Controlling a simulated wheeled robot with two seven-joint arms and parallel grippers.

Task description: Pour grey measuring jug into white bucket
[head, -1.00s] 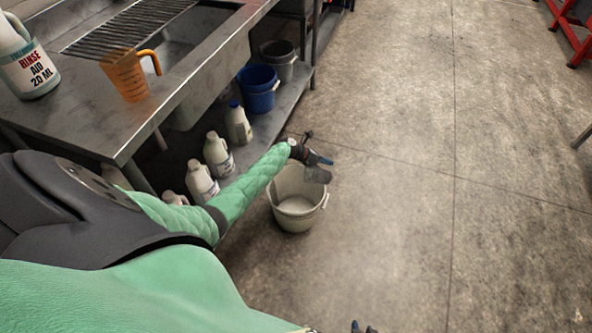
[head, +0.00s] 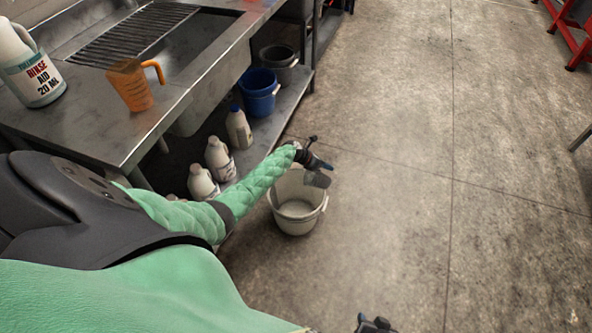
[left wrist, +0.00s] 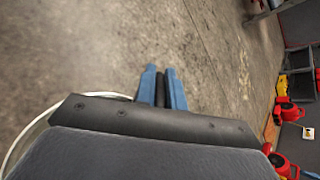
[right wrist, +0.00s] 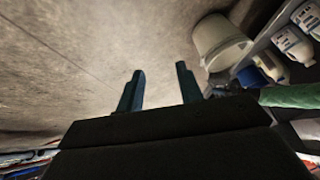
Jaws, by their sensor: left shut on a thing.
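The white bucket (head: 294,222) stands upright on the floor beside the lower shelf. It also shows in the right wrist view (right wrist: 220,42), and part of its rim curves along the left of the left wrist view. My left gripper (head: 320,163) is above the bucket's far right rim, shut on a small dark grey piece, seemingly the handle of the grey measuring jug (head: 316,180). The dark piece shows between the blue fingers (left wrist: 163,75) in the left wrist view. The jug hangs over the bucket, its tilt and contents unclear. My right gripper (right wrist: 160,72) is open and empty.
A steel sink bench (head: 95,125) at the left carries an orange jug (head: 131,88) and a rinse aid bottle (head: 33,75). Its lower shelf holds several white bottles, a blue bucket (head: 259,95) and a grey bucket (head: 278,65).

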